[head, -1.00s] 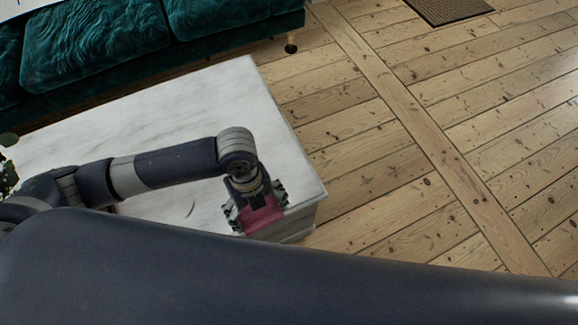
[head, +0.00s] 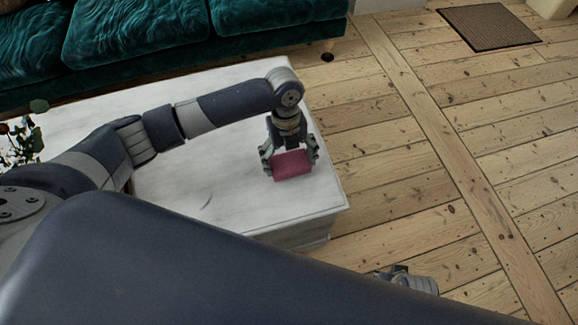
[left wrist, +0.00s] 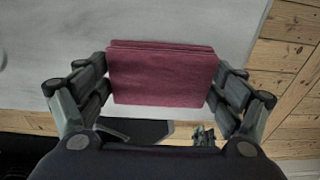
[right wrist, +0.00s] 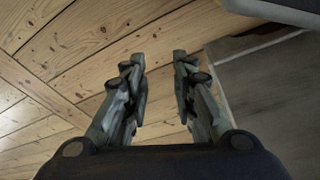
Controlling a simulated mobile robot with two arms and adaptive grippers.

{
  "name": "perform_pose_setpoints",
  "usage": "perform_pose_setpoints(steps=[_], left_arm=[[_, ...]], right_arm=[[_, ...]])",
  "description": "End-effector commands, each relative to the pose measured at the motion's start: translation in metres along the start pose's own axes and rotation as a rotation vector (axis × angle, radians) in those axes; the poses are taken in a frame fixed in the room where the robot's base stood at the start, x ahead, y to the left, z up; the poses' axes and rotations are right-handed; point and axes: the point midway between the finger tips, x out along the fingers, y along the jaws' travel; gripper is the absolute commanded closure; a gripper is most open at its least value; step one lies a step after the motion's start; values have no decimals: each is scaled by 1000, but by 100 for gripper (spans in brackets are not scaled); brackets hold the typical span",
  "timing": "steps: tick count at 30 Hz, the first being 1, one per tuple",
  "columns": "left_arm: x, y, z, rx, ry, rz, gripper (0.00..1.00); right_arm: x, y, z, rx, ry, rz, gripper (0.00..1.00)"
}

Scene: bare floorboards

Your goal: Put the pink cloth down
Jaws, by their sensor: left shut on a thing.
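The pink cloth (head: 292,165) is a folded, dark pink rectangle. My left gripper (head: 290,160) is shut on it, with a finger at each side edge. In the left wrist view the cloth (left wrist: 162,77) spans the space between the fingers. It is over the white table (head: 240,205), near the table's right end; I cannot tell whether it touches the top. My right gripper (right wrist: 160,85) is open and empty, with bare floorboards seen between its fingers.
A teal velvet sofa (head: 140,28) stands behind the table. A leafy plant (head: 22,140) is at the left. A brown mat (head: 488,27) lies on the floorboards (head: 420,190) at the top right. The floor right of the table is clear, as is much of the tabletop.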

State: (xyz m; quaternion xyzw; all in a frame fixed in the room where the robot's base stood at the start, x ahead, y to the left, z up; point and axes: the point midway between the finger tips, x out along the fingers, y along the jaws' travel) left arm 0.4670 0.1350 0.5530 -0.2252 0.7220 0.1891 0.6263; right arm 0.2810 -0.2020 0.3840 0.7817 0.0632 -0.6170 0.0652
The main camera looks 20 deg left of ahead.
Motion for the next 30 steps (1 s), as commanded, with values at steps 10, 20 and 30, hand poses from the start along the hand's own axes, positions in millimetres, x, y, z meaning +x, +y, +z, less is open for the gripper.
perform_pose_setpoints(steps=[10, 20, 30], left_arm=[[31, 2, 2, 1, 3, 4, 32], [33, 2, 2, 1, 3, 5, 6], [33, 2, 2, 1, 3, 5, 0]], right_arm=[[-24, 2, -12, 3, 14, 3, 75], [-26, 2, -12, 3, 16, 3, 75], [-25, 1, -12, 3, 15, 2, 75]])
